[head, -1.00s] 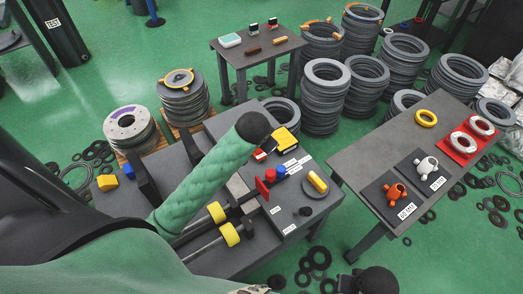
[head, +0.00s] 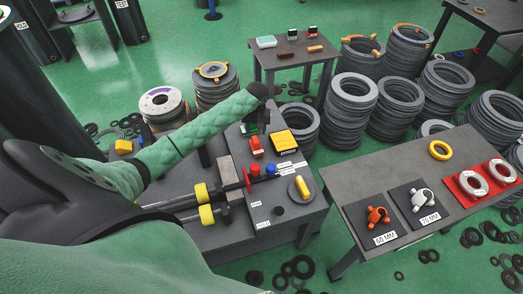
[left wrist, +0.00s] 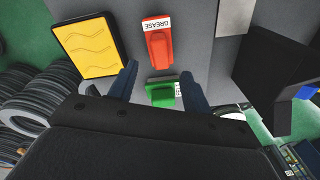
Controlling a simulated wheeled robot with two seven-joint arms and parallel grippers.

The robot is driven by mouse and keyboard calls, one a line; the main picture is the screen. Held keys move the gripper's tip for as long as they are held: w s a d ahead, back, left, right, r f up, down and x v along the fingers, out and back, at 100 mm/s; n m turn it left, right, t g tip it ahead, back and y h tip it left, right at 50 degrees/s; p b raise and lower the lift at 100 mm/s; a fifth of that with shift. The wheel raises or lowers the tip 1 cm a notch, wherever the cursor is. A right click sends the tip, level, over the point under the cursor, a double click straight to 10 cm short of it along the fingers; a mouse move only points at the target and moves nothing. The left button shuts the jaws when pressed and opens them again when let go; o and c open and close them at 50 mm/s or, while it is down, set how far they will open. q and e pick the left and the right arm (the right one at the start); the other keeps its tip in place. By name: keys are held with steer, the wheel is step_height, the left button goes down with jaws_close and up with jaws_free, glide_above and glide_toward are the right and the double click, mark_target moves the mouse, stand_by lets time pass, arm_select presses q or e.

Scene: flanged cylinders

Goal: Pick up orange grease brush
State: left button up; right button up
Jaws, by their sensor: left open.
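The orange-red grease brush (left wrist: 159,48) lies on the grey bench beside a white GREASE label in the left wrist view. It also shows in the head view (head: 256,146). A green brush (left wrist: 163,94) lies nearer my wrist, with a partly hidden label. My left gripper (left wrist: 160,76) is open and points down over the bench. Its two dark fingers stand on either side of the strip with the brushes, and nothing is held. The orange brush is just beyond the fingertips in that view. In the head view my green sleeve and black wrist partly hide the gripper. My right gripper is not in view.
A yellow pad (left wrist: 88,45) lies beside the brushes, and a dark upright block (left wrist: 280,75) stands at the right. Shafts with yellow rings (head: 203,214) lie on the bench. A side table (head: 420,175) holds flanged parts. Stacks of grey rings (head: 352,105) stand behind.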

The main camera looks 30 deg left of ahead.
mark_target(256, 140)
arm_select(q)
steer(key=shift+s+d+f+n, duration=0.15)
steer(key=shift+d+f+n, duration=0.1)
steer(key=shift+n, duration=0.45)
steer(key=shift+d+n+h, duration=0.2)
steer(key=shift+n+h, duration=0.1)
steer(key=shift+n, duration=0.2)
steer(key=shift+s+a+n, duration=0.1)
steer(key=shift+a+n, duration=0.1)
steer(key=shift+n, duration=0.6)
steer(key=shift+f, duration=0.1)
steer(key=shift+d+f, duration=0.2)
steer(key=shift+f, duration=0.35)
steer(key=shift+a+f+p, duration=0.15)
steer(key=shift+f+p, duration=0.15)
steer(key=shift+f, duration=0.4)
steer(key=f, duration=0.1)
steer(key=f+p, duration=0.1)
steer(key=f, duration=0.3)
steer(key=shift+w+a+p, duration=0.2)
steer(key=shift+a+p, duration=0.15)
steer(key=shift+a, duration=0.05)
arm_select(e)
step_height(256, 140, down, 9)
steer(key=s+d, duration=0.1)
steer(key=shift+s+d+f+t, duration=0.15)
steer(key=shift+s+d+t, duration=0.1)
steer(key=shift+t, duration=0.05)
arm_select(q)
jaws_close()
